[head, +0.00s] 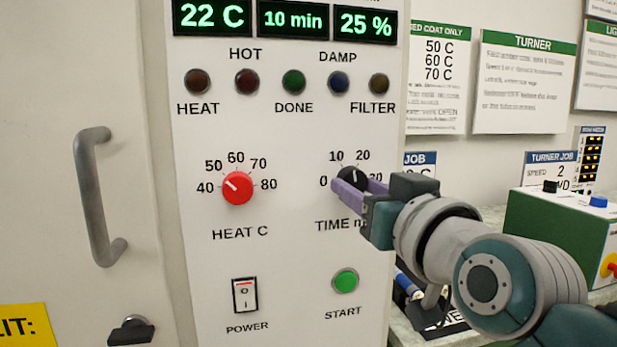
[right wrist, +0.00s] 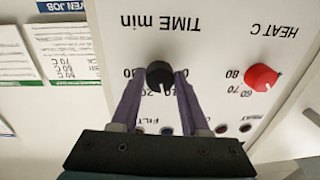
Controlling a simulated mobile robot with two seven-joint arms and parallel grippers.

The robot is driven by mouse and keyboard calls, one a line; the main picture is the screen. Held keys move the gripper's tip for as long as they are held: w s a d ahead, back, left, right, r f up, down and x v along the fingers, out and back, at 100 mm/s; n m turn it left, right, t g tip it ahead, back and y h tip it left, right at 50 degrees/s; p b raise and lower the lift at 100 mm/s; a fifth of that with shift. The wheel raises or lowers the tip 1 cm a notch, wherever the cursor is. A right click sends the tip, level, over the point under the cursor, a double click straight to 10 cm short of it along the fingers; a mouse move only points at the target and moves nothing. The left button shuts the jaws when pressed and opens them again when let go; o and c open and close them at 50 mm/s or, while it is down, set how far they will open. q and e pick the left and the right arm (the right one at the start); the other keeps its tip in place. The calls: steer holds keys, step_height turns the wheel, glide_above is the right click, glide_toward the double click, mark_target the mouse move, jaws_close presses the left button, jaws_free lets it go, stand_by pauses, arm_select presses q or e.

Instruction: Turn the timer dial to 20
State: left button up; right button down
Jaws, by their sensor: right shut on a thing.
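The timer dial (head: 353,175) is a black knob with a white pointer line, on the white panel above the label "TIME min". Its scale runs 0, 10, 20, 30. The pointer stands nearly straight up, between 10 and 20. The middle display (head: 293,19) reads 10 min. My right gripper (head: 349,190) reaches in from the right with purple fingers and hides the dial's lower part. In the upside-down right wrist view, its fingers are shut on the dial (right wrist: 160,74), one on each side. My left gripper is not in view.
A red heat dial (head: 237,188) is left of the timer dial. A green start button (head: 345,281) and power switch (head: 245,295) are below. Indicator lamps run above. A grey door handle (head: 98,197) sticks out at left. A green machine (head: 560,232) stands at right.

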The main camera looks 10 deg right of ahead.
steer(key=m+p, duration=0.1)
steer(key=m, duration=0.2)
steer(key=shift+a+m, duration=0.1)
steer(key=shift+m, duration=0.3)
steer(key=m+p, duration=0.1)
steer(key=m, duration=0.3)
steer(key=shift+p, duration=0.3)
steer(key=shift+m, duration=0.4)
steer(key=shift+c, duration=2)
jaws_free()
steer(key=shift+s, duration=0.1)
steer(key=s, duration=0.9)
steer(key=shift+s+d+f, duration=0.25)
steer(key=shift+s, duration=0.1)
